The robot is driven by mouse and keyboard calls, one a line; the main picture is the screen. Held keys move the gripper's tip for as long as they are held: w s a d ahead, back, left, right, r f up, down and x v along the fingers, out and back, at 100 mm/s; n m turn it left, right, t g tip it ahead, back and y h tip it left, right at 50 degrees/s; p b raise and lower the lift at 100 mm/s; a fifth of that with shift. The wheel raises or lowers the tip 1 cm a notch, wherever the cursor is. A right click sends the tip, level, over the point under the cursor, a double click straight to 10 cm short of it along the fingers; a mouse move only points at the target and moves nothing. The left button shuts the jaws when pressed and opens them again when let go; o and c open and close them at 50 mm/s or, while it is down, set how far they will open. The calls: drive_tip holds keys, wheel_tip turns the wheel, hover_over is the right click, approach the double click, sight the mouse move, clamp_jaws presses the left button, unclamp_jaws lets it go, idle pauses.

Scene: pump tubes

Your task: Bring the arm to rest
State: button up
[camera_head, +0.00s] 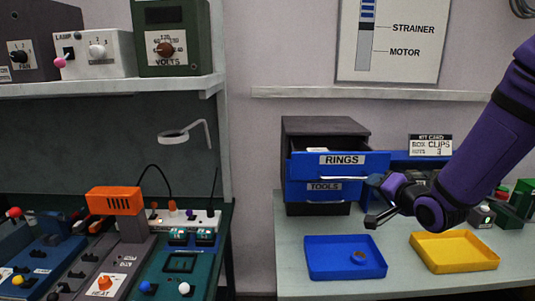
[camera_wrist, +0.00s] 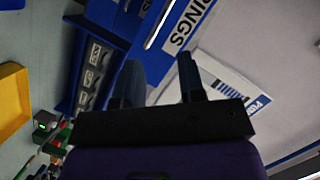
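My purple arm comes in from the right. My gripper (camera_head: 371,200) is in front of the right side of the drawer cabinet (camera_head: 326,126), above the blue tray (camera_head: 318,267). In the wrist view my gripper (camera_wrist: 162,80) has its two dark fingers apart, with nothing between them. The drawer labelled RINGS (camera_head: 341,160) is pulled out, and something pale shows inside it. The TOOLS drawer (camera_head: 324,190) is below it. A small brown ring (camera_head: 358,257) lies in the blue tray.
An empty yellow tray (camera_head: 455,252) is right of the blue tray. A kit card (camera_head: 430,145) stands behind my gripper. Green items (camera_head: 522,198) are at the far right, partly behind my arm. The left bench holds an orange-headed device (camera_head: 114,201) and control panels.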

drive_tip(key=s+d+r+n+g+h, duration=0.3)
drive_tip(key=s+r+n+g+h, duration=0.15)
drive_tip(key=s+r, duration=0.6)
drive_tip(key=s+n+g, duration=0.1)
drive_tip(key=s+g, duration=0.1)
drive_tip(key=s, duration=0.7)
drive_tip(key=s+a+r+n+g, duration=0.1)
drive_tip(key=s+n+g, duration=0.1)
drive_tip(key=s, duration=0.8)
drive_tip(key=shift+s+r+g, duration=0.25)
drive_tip(key=shift+g, duration=0.3)
